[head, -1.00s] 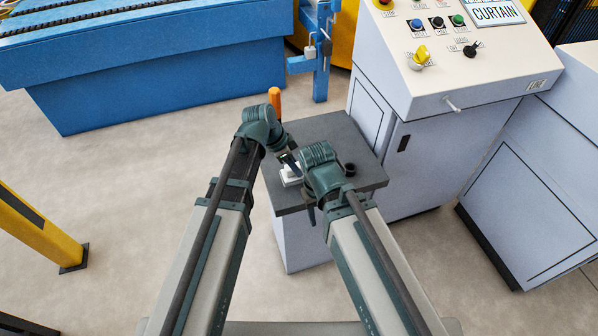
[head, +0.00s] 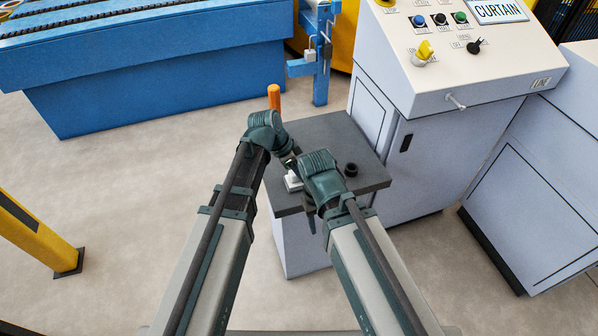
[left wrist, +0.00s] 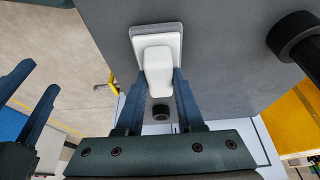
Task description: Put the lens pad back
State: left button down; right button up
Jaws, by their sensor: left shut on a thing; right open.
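A white rounded piece, which I take to be the lens pad (left wrist: 158,72), is between the fingers of my left gripper (left wrist: 160,78) in the left wrist view. Beyond it is a white square base (left wrist: 140,35) with a pale rim over the dark grey tabletop; I cannot tell whether the two touch. In the head view the white base (head: 292,184) shows beside my left gripper (head: 291,166), whose fingers are mostly hidden. My right gripper (head: 311,220) points down at the tabletop's front edge. Its open, empty fingers (left wrist: 38,80) show in the left wrist view.
The grey tabletop (head: 372,180) carries a short black cylinder (head: 351,170) on its right. An orange-topped post (head: 274,97) stands behind. A control cabinet (head: 440,90) is close on the right, a blue conveyor (head: 160,85) at the back left. A yellow post (head: 35,230) stands left.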

pick_arm(q)
jog(key=c, duration=0.5)
grip_release()
jog(key=shift+r, duration=0.15)
jog(key=p+v, duration=1.2)
jog(key=shift+s+a+f+n+g+y, duration=0.3)
jog(key=shift+s+n+y, duration=0.65)
jog(key=shift+s+n, duration=1.2)
jog(key=shift+s+a+f+n+g+y, duration=0.3)
jog(key=shift+s+n+y, duration=0.85)
jog(key=shift+s, duration=1.75)
jog(key=shift+s+a+f+n+g+y, duration=0.3)
jog(key=shift+s+n+y, duration=0.4)
jog(key=shift+s+n, duration=1.6)
jog(key=shift+s+m, duration=0.25)
jog(key=shift+m, duration=0.05)
